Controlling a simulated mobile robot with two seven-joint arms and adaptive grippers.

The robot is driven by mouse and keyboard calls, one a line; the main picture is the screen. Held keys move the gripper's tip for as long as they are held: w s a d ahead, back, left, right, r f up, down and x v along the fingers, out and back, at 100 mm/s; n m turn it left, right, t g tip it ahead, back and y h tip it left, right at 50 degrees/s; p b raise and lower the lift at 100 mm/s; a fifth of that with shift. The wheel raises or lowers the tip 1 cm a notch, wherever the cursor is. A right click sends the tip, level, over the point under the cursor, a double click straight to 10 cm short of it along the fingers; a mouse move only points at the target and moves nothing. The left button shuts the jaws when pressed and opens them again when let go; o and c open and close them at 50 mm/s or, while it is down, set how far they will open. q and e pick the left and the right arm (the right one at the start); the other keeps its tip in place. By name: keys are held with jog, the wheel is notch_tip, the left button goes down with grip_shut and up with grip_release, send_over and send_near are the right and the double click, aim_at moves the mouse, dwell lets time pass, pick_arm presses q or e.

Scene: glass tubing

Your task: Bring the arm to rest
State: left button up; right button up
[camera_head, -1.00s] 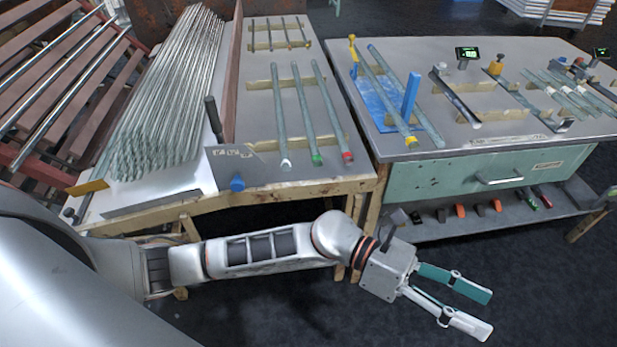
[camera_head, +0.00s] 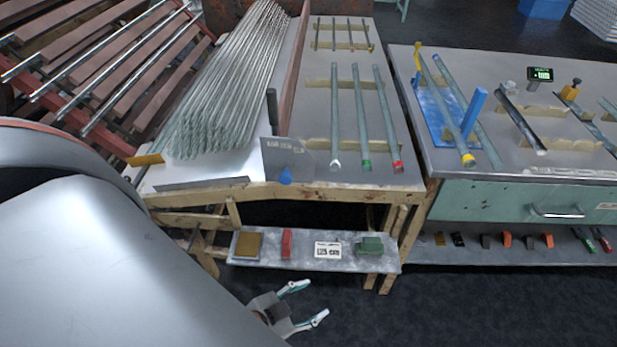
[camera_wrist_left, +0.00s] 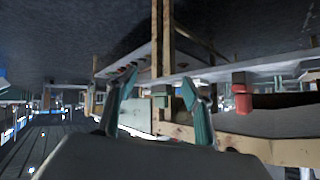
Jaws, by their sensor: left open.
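My left gripper (camera_head: 304,305) is low in front of the wooden table in the head view, near the bottom edge of the picture. Its two fingers are spread, and nothing is between them. Most of my left arm is hidden behind my own body. In the left wrist view, the two teal fingers of my left gripper (camera_wrist_left: 160,112) stand apart, with the table and its lower shelf beyond them. My right gripper does not show in either view.
The wooden table (camera_head: 330,188) has a lower shelf (camera_head: 345,262) holding several small blocks, above and behind the gripper. Glass tubes (camera_head: 338,120) lie on the table. A teal-drawered bench (camera_head: 490,205) stands to the right. Dark floor (camera_head: 440,305) is clear right of the gripper.

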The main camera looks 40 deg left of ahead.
pick_arm(q)
jog(key=shift+s+a+f, duration=0.15)
jog(key=shift+s+f, duration=0.05)
jog(key=shift+s, duration=0.1)
jog(key=shift+n, duration=0.3)
jog(key=shift+s+d+r+p, duration=0.1)
jog(key=shift+d+r+p, duration=0.1)
jog(key=shift+r+p, duration=0.7)
jog(key=shift+d+r+p, duration=0.25)
jog(key=shift+r+p, duration=0.35)
jog(key=shift+p, duration=0.55)
jog(key=shift+s+d+r+p, duration=0.1)
jog(key=shift+d+r+p, duration=0.1)
jog(key=shift+r+p, duration=0.7)
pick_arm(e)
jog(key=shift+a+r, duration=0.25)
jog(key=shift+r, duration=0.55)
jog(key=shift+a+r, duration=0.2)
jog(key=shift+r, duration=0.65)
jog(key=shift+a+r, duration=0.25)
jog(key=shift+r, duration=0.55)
